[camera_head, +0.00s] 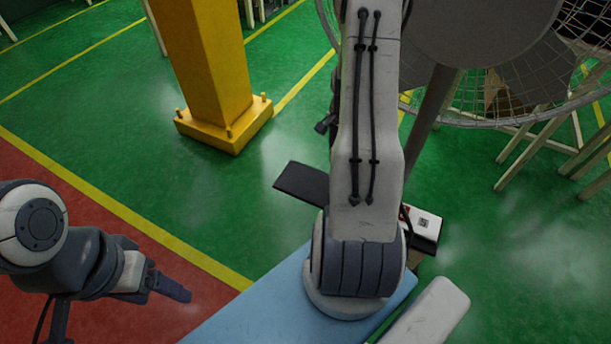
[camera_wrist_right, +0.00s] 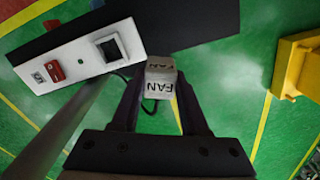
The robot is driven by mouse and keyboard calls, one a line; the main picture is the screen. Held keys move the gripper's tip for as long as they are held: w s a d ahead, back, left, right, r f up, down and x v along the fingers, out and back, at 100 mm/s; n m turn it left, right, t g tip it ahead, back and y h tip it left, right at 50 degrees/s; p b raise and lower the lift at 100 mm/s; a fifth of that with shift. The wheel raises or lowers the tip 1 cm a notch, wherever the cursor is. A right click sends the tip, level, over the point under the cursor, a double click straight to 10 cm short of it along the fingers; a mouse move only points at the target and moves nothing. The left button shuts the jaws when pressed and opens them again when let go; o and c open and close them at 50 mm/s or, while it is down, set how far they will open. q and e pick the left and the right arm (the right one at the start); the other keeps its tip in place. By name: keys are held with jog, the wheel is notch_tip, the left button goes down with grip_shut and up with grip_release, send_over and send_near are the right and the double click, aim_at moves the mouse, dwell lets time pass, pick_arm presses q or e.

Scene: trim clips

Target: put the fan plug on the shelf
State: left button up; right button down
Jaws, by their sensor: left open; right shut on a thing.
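The fan plug (camera_wrist_right: 160,88) is a small pale block marked FAN. In the right wrist view it sits between the fingers of my right gripper (camera_wrist_right: 160,95), which is shut on it. The dark flat shelf (camera_wrist_right: 190,20) is just beyond the plug; I cannot tell whether they touch. The shelf also shows in the head view (camera_head: 300,183), left of my right arm, which hides the plug and right gripper there. My left gripper (camera_head: 170,288) is open and empty at the lower left, far from the shelf.
A white panel (camera_wrist_right: 75,57) beside the shelf has a dark square socket (camera_wrist_right: 110,47) and a red switch (camera_wrist_right: 53,70). A pole rises to a large caged fan (camera_head: 520,70). A yellow post (camera_head: 208,70) stands at the back. A blue surface (camera_head: 255,305) lies in front.

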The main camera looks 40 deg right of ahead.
jog(key=w+a+f, duration=0.1)
jog(key=a, duration=0.1)
jog(key=w+a+f, duration=0.2)
jog(key=a, duration=0.1)
jog(key=w+a+f, duration=0.2)
jog(key=shift+w+a+f, duration=0.15)
jog(key=shift+w+f, duration=0.1)
jog(key=shift+f, duration=2)
jog(key=shift+f, duration=0.1)
jog(key=shift+c, duration=2.1)
grip_release()
jog(key=shift+f, duration=0.1)
